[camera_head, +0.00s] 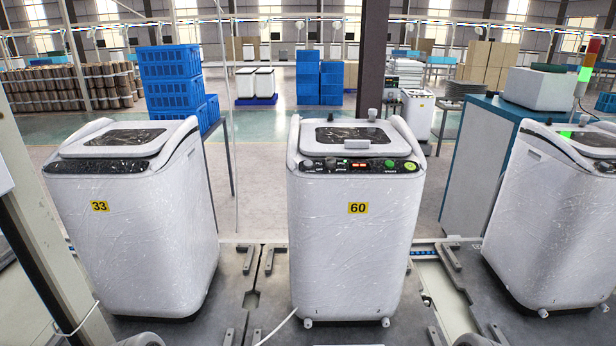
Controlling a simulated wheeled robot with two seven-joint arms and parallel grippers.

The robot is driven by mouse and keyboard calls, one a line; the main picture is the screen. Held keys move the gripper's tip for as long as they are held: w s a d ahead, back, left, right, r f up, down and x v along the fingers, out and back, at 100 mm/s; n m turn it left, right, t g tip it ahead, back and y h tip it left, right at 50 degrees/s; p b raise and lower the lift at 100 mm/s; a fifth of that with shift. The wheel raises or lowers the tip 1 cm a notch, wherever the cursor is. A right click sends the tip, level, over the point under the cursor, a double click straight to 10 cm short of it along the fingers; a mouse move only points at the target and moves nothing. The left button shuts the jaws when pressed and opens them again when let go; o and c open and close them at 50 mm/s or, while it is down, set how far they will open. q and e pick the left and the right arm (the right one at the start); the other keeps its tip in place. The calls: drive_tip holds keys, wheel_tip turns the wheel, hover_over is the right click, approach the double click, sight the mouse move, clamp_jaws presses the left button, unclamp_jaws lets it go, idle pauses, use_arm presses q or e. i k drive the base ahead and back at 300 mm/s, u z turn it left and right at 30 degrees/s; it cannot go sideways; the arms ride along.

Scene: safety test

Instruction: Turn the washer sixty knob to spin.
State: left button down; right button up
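The washer sixty (352,250) stands upright in the middle, white, film-wrapped, with a yellow label reading 60 (358,208). Its lid looks shut. The panel's markings and the knob's setting are too small to read. Neither gripper shows; rounded pale shapes at the bottom edge show no fingers. Nothing touches the panel.
A washer marked 33 (140,240) stands at the left, and another washer (555,220) at the right. Gaps separate them from washer sixty. A teal-sided cabinet (478,175) stands behind at right. Blue crates (170,80) are stacked farther back. A thin white cable lies in front.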

sight(330, 162)
drive_tip(key=u, duration=1.1)
drive_tip(key=k, duration=0.95)
drive_tip(key=z, duration=1.1)
